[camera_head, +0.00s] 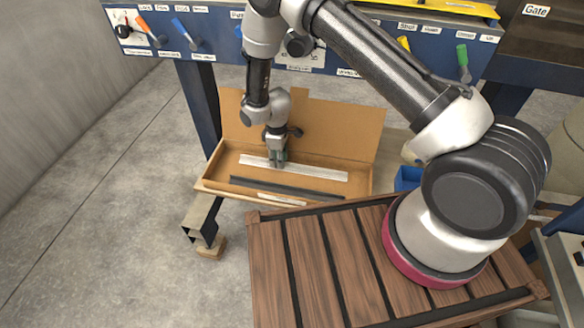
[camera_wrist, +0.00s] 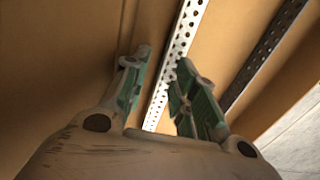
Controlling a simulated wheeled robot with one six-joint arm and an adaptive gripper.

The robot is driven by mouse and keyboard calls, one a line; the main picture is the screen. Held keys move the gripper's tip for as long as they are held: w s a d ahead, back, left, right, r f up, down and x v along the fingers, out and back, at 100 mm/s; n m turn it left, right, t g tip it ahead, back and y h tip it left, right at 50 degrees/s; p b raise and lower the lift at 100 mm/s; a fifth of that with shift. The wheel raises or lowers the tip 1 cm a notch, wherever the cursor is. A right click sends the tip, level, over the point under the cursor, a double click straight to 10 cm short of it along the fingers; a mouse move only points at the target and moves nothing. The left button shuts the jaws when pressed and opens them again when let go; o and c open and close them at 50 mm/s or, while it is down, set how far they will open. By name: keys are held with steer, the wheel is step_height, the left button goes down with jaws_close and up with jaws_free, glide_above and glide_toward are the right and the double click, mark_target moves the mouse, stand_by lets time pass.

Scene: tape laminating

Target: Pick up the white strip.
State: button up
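The white strip (camera_head: 315,173) lies lengthwise in an open cardboard box (camera_head: 362,180). In the wrist view the white strip (camera_wrist: 181,50) is perforated and runs between my fingers. My gripper (camera_head: 278,160) points down over the middle of the strip. In the wrist view my gripper (camera_wrist: 164,60) is open, with one green-padded finger on each side of the strip. Whether the fingers touch it is unclear. The gripper hides a small part of the strip in the head view.
A dark perforated strip (camera_head: 285,189) lies in the box nearer the front, parallel to the white one; it also shows in the wrist view (camera_wrist: 264,52). The box's raised flap (camera_head: 340,128) stands behind my gripper. A slatted wooden surface (camera_head: 310,255) is in front.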

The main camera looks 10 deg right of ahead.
steer(key=shift+f, duration=0.25)
jaws_close()
steer(key=shift+r, duration=0.1)
